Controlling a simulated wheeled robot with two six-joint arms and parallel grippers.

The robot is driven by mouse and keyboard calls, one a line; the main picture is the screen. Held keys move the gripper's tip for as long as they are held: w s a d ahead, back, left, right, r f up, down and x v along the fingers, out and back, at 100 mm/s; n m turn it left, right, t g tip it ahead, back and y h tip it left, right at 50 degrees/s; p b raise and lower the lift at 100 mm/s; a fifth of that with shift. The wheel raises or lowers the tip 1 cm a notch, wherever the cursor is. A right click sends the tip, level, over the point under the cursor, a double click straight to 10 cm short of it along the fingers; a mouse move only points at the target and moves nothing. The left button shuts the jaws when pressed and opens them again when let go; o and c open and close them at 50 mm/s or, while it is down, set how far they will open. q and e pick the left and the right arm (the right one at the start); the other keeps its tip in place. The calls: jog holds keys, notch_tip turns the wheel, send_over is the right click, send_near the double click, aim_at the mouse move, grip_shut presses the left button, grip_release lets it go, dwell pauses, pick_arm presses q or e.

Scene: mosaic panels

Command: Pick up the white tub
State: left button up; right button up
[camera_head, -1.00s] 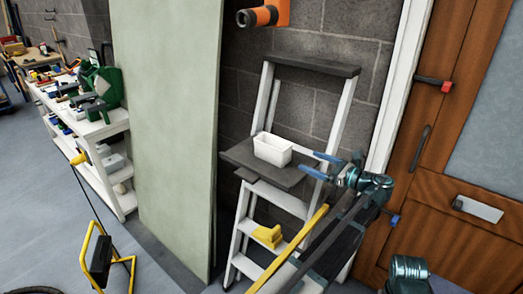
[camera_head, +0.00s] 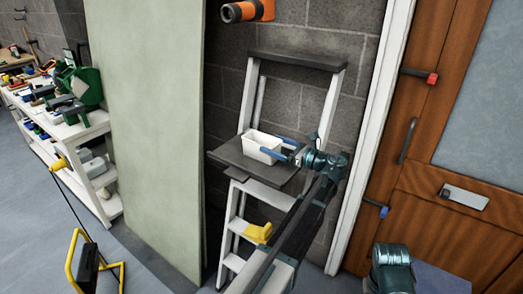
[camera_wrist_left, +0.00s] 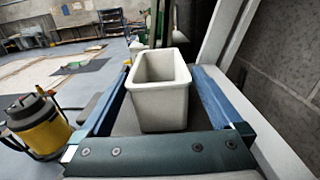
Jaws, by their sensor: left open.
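The white tub (camera_head: 252,148) stands upright on the dark platform (camera_head: 224,154) of a stepladder. It is an open, rectangular tub and looks empty. My left gripper (camera_head: 274,145) is open at the tub, its blue fingers reaching in from the right. In the left wrist view the tub (camera_wrist_left: 160,108) sits between the two fingers of the left gripper (camera_wrist_left: 162,72), one along each side. Narrow gaps seem to show beside it; whether either finger touches is hard to tell. My right gripper is not in view.
The stepladder's top step (camera_head: 300,61) rises behind the tub. A yellow object (camera_head: 258,233) sits on a lower step. A pale green panel (camera_head: 150,120) leans at the left; a wooden door (camera_head: 400,170) is at the right. An orange-and-black tool (camera_head: 247,11) hangs above.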

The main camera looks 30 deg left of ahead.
aim_at(262, 140)
pick_arm(q)
jog(key=shift+a, duration=0.25)
jog(key=a, duration=0.5)
jog(key=shift+w+f, duration=0.1)
jog(key=shift+w, duration=0.05)
jog(key=shift+c, duration=0.3)
jog(key=c, duration=1.2)
jog(key=shift+r, duration=0.2)
